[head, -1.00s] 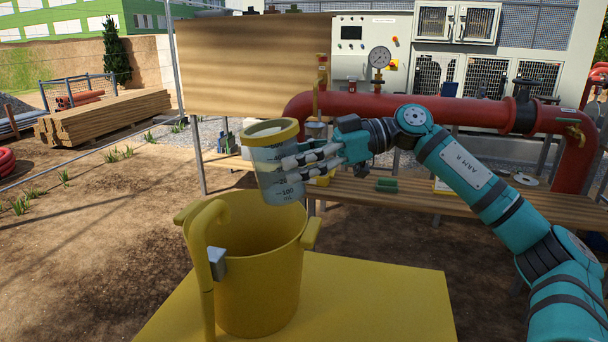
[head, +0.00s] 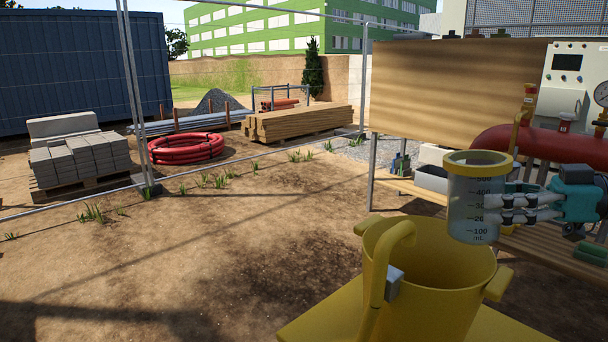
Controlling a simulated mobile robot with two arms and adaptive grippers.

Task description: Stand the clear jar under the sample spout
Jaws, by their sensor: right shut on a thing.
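The clear jar (head: 468,212) has a yellow rim and a printed scale. It is nearly upright and looks empty. My right gripper (head: 500,209) comes in from the right with its pale fingers shut on the jar's side. In the picture the jar shows above the back right of the yellow bucket's rim. A brass fitting (head: 522,112) with a red top stands at the end of the red pipe; I cannot tell whether it is the sample spout. My left gripper is not in view.
The yellow bucket (head: 430,300) with a curved yellow pipe stands on a yellow surface (head: 315,328) in front. A wooden bench (head: 425,192) with a grey box (head: 432,178) is behind. The red pipe (head: 555,143) runs right. Bare ground lies left, with fence posts (head: 130,100).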

